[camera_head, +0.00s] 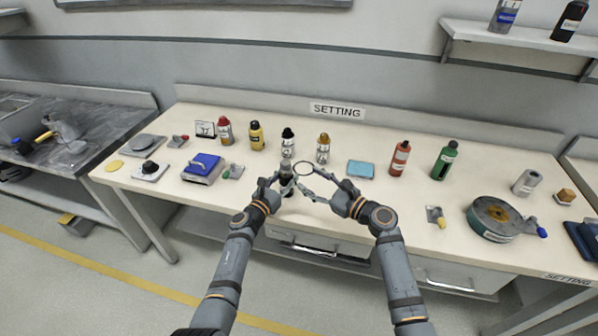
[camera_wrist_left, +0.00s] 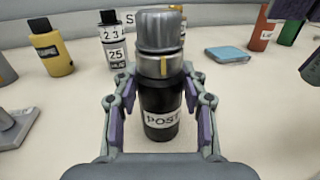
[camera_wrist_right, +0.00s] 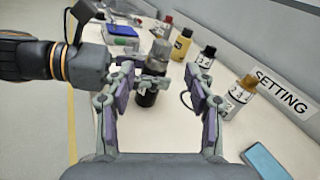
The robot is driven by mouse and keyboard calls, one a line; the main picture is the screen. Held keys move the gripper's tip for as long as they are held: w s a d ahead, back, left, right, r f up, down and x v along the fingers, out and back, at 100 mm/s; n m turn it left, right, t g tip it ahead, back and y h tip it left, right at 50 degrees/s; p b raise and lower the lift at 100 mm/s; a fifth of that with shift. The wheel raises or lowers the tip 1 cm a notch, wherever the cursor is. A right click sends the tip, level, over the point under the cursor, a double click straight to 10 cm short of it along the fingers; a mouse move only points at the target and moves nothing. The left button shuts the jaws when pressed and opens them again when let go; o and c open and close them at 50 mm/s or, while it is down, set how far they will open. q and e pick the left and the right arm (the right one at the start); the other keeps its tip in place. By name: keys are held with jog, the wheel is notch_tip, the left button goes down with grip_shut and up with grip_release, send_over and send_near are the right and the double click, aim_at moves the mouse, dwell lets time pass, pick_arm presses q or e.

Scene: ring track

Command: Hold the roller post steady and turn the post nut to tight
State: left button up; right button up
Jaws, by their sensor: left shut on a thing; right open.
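The roller post (camera_wrist_left: 160,118) is a black upright cylinder with a POST label, standing at the table's front. The ribbed grey post nut (camera_wrist_left: 163,27) sits on top, above a metal collar (camera_wrist_left: 150,66) with a yellow mark. My left gripper (camera_wrist_left: 160,92) is shut on the post, one finger on each side below the collar. In the head view my left gripper (camera_head: 284,182) partly hides the post. My right gripper (camera_wrist_right: 160,76) is open and empty, apart from the post and to its right. In the right wrist view the nut (camera_wrist_right: 160,51) shows beyond its fingers.
Behind stand yellow (camera_head: 257,136), black-capped (camera_head: 288,142) and gold-capped bottles (camera_head: 323,148). A blue device (camera_head: 202,167) is left. A blue pad (camera_head: 361,169) and a round drum (camera_head: 497,218) are right.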

aim_at(286, 162)
jog(key=w+d+r+m+g, duration=0.1)
jog(key=w+r+m+g, duration=0.15)
jog(key=m, duration=1.55)
jog(key=w+d+r+m+g, duration=0.15)
jog(key=m+g, duration=0.25)
jog(key=m, duration=1.4)
jog(key=shift+h, duration=0.4)
jog(key=x, duration=0.7)
jog(key=r+x, duration=0.1)
jog(key=x, duration=0.3)
jog(key=shift+a+f, duration=0.2)
jog(key=shift+a, duration=0.4)
